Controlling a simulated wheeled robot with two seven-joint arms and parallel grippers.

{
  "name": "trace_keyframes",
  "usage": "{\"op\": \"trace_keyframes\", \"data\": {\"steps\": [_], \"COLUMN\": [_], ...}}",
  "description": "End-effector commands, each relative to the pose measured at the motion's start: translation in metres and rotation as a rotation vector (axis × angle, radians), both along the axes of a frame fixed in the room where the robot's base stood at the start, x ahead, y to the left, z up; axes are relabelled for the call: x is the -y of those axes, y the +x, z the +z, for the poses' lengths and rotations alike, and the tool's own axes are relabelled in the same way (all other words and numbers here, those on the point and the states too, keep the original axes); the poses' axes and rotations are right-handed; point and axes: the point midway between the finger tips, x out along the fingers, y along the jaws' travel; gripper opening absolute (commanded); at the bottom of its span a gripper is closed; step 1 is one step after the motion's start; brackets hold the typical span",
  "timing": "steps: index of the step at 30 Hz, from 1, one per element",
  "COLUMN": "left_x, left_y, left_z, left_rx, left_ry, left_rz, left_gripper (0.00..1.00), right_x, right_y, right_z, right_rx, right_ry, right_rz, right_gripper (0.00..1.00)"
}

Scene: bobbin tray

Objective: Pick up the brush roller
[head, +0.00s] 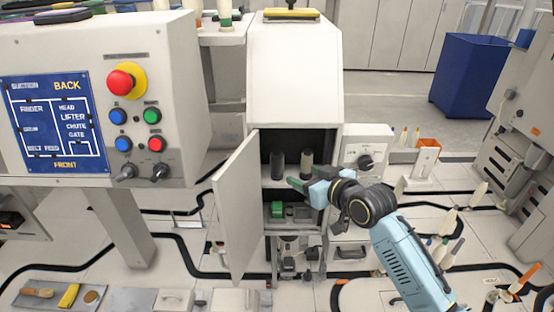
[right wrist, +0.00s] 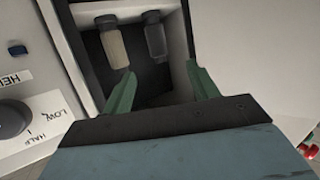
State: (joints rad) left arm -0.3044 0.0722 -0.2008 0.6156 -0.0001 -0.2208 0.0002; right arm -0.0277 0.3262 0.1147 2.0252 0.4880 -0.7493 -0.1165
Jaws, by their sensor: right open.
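Two upright rollers stand on the shelf inside the open cabinet (head: 294,70). One is dark (head: 277,166); the other, to its right, has a paler body (head: 307,160). In the right wrist view, turned about, the tan roller (right wrist: 112,46) is at left and the dark grey one (right wrist: 155,40) at right. I cannot tell for sure which is the brush roller. My right gripper (head: 297,184) is at the cabinet opening, in front of the rollers. Its green fingers (right wrist: 160,73) are open, with nothing between them and the rollers beyond their tips. My left gripper is not in view.
The cabinet door (head: 240,210) hangs open to the left. A dial box (head: 367,160) adjoins the opening on the right. A green object (head: 277,210) lies in the lower compartment. A control panel (head: 100,100) stands at the left; a tray (head: 58,302) with a brush is below.

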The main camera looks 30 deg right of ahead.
Motion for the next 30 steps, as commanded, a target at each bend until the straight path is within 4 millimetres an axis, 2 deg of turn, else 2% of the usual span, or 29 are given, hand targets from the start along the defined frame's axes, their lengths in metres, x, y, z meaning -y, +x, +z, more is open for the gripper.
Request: {"op": "trace_keyframes", "data": {"steps": [3, 12, 20, 30], "left_x": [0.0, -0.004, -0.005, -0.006], "left_y": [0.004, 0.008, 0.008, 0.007], "left_z": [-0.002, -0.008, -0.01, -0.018], "left_rx": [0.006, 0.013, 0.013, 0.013], "left_ry": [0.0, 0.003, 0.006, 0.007], "left_rz": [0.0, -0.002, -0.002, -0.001], "left_gripper": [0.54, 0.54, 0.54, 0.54], "right_x": [-0.002, -0.009, -0.01, -0.01], "right_y": [0.012, 0.063, 0.079, 0.119], "right_z": [0.002, -0.015, -0.021, -0.033], "right_rx": [0.01, 0.009, 0.006, 0.008], "right_ry": [0.001, 0.001, 0.0, 0.0], "right_rz": [0.003, 0.002, 0.002, 0.002], "right_gripper": [0.59, 0.59, 0.59, 0.59]}}
